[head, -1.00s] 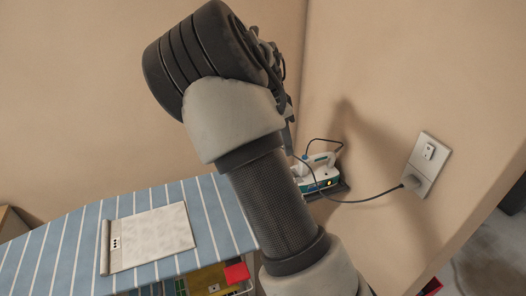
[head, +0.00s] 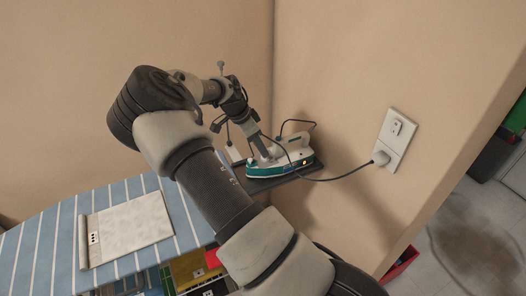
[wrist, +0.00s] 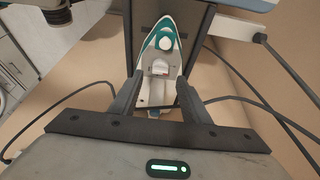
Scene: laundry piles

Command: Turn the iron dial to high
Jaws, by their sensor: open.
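The white and teal iron (head: 280,158) rests on a dark stand (head: 262,181) beside the wall, with a small orange light on its side. In the wrist view the iron (wrist: 168,40) points away from me, with a round white dial (wrist: 165,43) near its nose and a smaller white knob with a reddish mark (wrist: 160,68) behind it. My gripper (wrist: 158,98) is open, its two dark fingers on either side of the iron's rear part. It holds nothing. In the head view my gripper (head: 259,146) is small, just above the iron; contact cannot be told.
A dark cord (head: 335,178) runs from the iron to a wall outlet (head: 390,140). Walls stand close behind and to the right of the iron.

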